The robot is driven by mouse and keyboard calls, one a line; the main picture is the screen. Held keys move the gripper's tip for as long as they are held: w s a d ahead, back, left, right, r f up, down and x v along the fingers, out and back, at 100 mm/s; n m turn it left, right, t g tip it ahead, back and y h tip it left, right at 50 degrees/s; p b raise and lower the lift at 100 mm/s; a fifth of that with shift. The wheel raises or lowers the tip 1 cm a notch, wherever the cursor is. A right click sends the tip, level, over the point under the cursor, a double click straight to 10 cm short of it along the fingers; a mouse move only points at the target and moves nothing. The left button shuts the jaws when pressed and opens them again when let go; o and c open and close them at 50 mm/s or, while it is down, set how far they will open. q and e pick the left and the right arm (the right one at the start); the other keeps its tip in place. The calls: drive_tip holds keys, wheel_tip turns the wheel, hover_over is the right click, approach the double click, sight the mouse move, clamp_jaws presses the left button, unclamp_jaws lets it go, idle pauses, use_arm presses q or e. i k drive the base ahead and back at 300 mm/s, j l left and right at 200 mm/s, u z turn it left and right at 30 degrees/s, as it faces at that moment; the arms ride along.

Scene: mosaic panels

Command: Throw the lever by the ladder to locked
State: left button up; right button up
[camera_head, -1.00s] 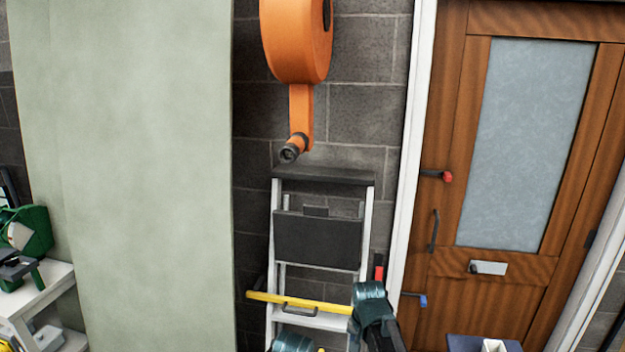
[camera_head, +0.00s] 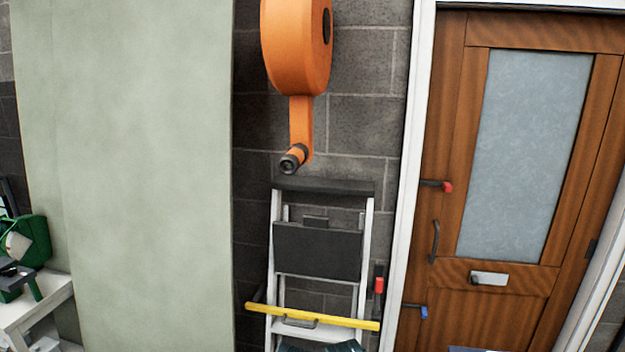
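A lever with a red grip (camera_head: 379,285) on a dark upright mount is on the block wall, just right of the ladder. The folded stepladder (camera_head: 318,242) has a dark top, dark panel and pale rails, and leans upright against the wall. A yellow bar (camera_head: 312,317) crosses the ladder low down, its right end just below the red grip. I cannot read any locked mark. Teal parts of my own arms show at the bottom edge, in front of the ladder's lower part. Neither gripper's fingers are in view.
An orange hose reel (camera_head: 296,45) hangs above the ladder. On the right, a wooden door (camera_head: 480,285) carries a red-tipped handle (camera_head: 447,186) and a blue-tipped handle (camera_head: 424,312). A pale green panel (camera_head: 140,170) stands left. A white shelf (camera_head: 40,303) is at far left.

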sight(379, 283)
drive_tip(key=l, duration=0.5)
drive_tip(key=k+l, duration=0.1)
drive_tip(key=l, duration=0.4)
drive_tip(key=l+u, duration=0.1)
drive_tip(key=l, duration=0.4)
drive_tip(key=i+l, duration=0.2)
drive_tip(key=i, duration=0.3)
drive_tip(key=i+l+z, duration=0.15)
drive_tip(key=i, duration=0.3)
